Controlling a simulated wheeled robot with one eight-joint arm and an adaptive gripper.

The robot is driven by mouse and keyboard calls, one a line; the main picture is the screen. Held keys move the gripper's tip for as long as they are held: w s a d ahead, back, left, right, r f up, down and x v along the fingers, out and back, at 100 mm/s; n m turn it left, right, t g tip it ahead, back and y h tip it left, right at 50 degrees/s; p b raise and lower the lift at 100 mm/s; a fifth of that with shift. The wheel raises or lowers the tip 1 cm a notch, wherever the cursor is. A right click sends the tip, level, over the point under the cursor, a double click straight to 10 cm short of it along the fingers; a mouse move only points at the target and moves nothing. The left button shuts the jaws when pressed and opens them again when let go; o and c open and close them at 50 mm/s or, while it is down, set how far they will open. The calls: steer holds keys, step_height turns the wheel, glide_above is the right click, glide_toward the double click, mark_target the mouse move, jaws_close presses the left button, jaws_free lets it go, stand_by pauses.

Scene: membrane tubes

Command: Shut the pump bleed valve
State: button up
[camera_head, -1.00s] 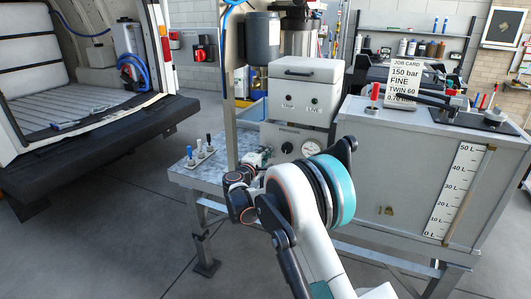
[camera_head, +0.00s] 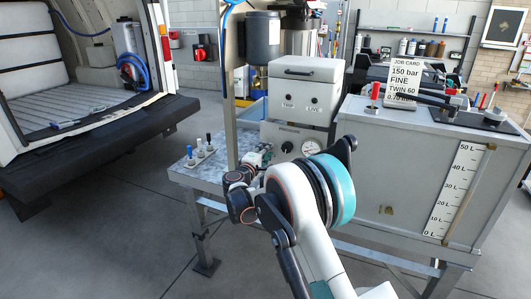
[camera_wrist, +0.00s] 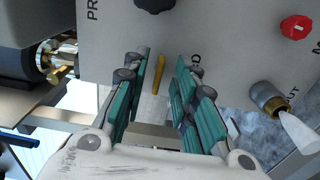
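In the wrist view a thin brass-yellow lever (camera_wrist: 159,74) stands out from the grey pump panel (camera_wrist: 225,45), near a label of which only a last "D" shows. I take it for the bleed valve handle. My gripper (camera_wrist: 163,78) is open, with its teal-padded fingers on either side of the lever. The lever is slightly tilted from the line of the fingers. In the head view my gripper (camera_head: 262,156) is at the front of the pump box (camera_head: 306,92), partly hidden by my arm; the lever cannot be made out there.
The gauge (camera_head: 311,147) and the grey tank (camera_head: 408,165) stand right of my gripper in the head view.

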steer(key=v, duration=1.2)
